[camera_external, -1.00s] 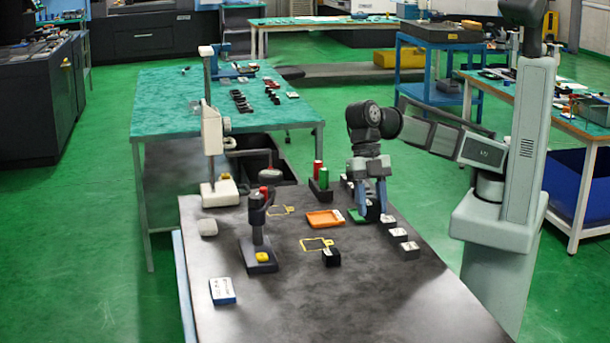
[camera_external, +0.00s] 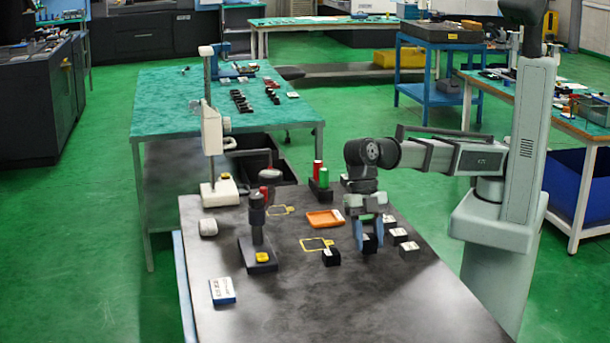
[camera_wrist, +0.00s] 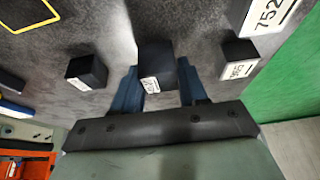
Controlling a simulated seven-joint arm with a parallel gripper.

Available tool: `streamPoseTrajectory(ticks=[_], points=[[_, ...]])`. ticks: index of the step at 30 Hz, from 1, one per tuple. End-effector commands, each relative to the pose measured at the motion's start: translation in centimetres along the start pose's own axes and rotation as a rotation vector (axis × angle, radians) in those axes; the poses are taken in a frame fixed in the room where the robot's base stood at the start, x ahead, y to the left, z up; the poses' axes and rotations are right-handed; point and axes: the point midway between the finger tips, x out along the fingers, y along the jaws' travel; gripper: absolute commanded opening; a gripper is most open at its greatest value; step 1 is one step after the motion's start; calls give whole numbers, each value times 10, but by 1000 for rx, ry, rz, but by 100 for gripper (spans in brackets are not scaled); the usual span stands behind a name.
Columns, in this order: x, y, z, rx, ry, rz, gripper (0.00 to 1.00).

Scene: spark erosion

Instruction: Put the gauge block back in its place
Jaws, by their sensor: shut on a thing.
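My gripper (camera_external: 368,246) is at the right part of the dark table, pointing down, its blue fingers on both sides of a small black block (camera_external: 370,243) with a white label. The wrist view shows the same block (camera_wrist: 157,66) between the fingers (camera_wrist: 160,88). I cannot tell whether it touches the table. A yellow outlined place (camera_external: 317,244) lies to its left, with a similar black block (camera_external: 331,257) beside the outline's front edge. Another yellow outline (camera_external: 280,210) lies farther back. I cannot read which labelled block is the gauge block.
Similar labelled blocks (camera_external: 399,235) (camera_external: 410,250) stand close on the right. An orange tray (camera_external: 325,218) is behind left, red and green cylinders (camera_external: 320,175) farther back. A dark stand with a yellow button (camera_external: 262,257) is at left.

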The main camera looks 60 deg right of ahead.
Motion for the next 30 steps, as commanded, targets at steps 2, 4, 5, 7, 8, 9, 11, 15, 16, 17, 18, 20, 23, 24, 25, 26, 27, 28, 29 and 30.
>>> streamPoseTrajectory(ticks=[2, 4, 5, 7, 8, 9, 11, 15, 16, 17, 18, 20, 23, 24, 25, 26, 27, 28, 29, 30], points=[[7, -1, 3, 0, 0, 0, 0], [9, 0, 4, 0, 1, 1, 0], [9, 0, 4, -1, 1, 1, 0], [9, 0, 4, -1, 1, 1, 0], [9, 0, 4, -1, 1, 1, 0], [9, 0, 3, -1, 1, 1, 0], [9, 0, 4, -1, 1, 1, 0], [12, 0, 5, -1, 1, 0, 0], [12, 0, 5, -1, 0, 0, 45], [12, 0, 5, -1, 0, 0, 48], [12, 0, 5, -1, 0, 0, 52], [12, 0, 5, -1, 0, 0, 58], [11, 0, 5, -1, 0, 0, 67], [11, 0, 5, -1, 0, 0, 68], [11, 0, 5, -1, 0, 0, 68], [11, 0, 5, -1, 0, 0, 68], [11, 0, 5, -1, 0, 0, 68], [11, 0, 5, -1, 0, 0, 68], [11, 0, 5, -1, 0, 0, 68], [11, 0, 5, -1, 0, 0, 68]])
